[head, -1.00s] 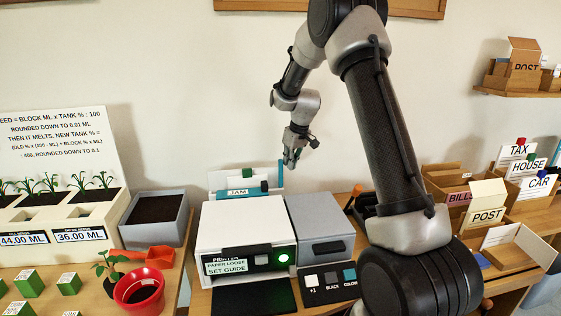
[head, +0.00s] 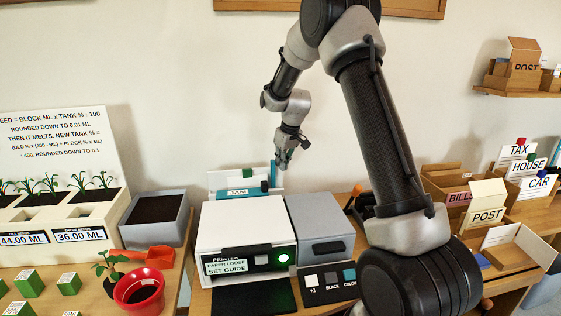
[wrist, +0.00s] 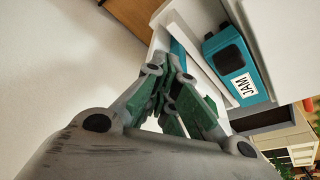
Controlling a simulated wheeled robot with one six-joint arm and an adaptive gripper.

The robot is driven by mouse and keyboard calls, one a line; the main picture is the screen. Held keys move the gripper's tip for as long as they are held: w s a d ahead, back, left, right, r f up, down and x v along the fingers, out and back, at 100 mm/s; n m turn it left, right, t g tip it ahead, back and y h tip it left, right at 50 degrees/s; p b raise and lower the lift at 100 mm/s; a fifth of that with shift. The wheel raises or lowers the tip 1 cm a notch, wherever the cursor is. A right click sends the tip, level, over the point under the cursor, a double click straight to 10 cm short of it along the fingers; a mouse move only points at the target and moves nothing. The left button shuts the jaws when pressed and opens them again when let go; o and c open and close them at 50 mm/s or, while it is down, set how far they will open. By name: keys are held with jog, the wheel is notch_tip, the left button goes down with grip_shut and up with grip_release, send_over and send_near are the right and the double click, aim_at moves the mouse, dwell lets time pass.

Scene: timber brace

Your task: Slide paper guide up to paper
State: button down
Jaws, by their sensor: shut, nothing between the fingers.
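The grey-white printer (head: 240,230) stands on the table; its front label (head: 227,267) reads "PAPER LOOSE SET GUIDE". A pale sheet of paper (head: 225,180) stands upright at its back, behind a teal block marked JAM (head: 240,191). The blue upright paper guide (head: 273,174) is at the right side of the paper; I cannot tell whether they touch. My gripper (head: 282,167) is shut and empty, close at the guide's right side. In the wrist view, the fingertips (wrist: 174,75) cover part of the blue guide (wrist: 183,60); the JAM block (wrist: 228,66) lies to the right.
A grey unit (head: 318,225) stands right of the printer, with a button panel (head: 330,284) before it. A grey planter (head: 155,215) is to the left. Letter trays (head: 460,190) stand to the right of my arm.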

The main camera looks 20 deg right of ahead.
jog(key=w+a, duration=0.1)
jog(key=a, duration=0.6)
jog(key=shift+w, duration=0.25)
dwell(1.5)
jog(key=shift+a, duration=0.2)
jog(key=shift+d, duration=0.15)
notch_tip(320, 180, up, 10)
jog(key=d, duration=0.1)
jog(key=shift+s+d, duration=0.2)
jog(key=shift+d, duration=0.15)
dwell(0.8)
dwell(0.3)
